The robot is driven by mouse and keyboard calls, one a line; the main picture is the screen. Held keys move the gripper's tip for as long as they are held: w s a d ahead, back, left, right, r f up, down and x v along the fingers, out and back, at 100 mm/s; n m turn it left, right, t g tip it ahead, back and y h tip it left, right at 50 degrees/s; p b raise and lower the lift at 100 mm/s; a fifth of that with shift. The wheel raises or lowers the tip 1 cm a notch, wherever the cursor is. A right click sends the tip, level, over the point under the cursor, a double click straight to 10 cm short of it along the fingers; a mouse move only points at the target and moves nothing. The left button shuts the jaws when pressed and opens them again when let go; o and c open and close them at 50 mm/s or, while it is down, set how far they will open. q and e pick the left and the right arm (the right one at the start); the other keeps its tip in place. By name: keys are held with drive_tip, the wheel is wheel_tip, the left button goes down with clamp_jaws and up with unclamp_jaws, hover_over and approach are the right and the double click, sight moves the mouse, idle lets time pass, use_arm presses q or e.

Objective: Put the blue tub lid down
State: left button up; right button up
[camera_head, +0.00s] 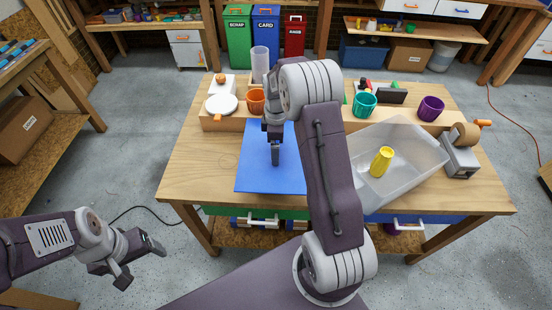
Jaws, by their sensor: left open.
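The blue tub lid (256,178) is a flat blue rectangle in the middle of the wooden table, left of the clear tub. It looks level; I cannot tell whether it rests fully on the table. My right gripper (275,156) points down over the lid. My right arm hides the lid's right part, and whether those fingers touch or grip it is unclear. The clear tub (424,160) stands open on the table's right side with a yellow cup (381,161) in it. My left gripper (141,264) is open and empty, low at the left, away from the table.
Along the table's back are an orange cup (256,101), a white round piece (221,104), a teal cup (364,104) and a purple cup (431,108). A tape dispenser (461,155) stands right of the tub. The table's front left (200,170) is bare.

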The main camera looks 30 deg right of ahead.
drive_tip(key=shift+f, duration=3.1)
drive_tip(key=o, duration=1.2)
drive_tip(key=shift+f, duration=0.1)
drive_tip(key=shift+o, duration=0.2)
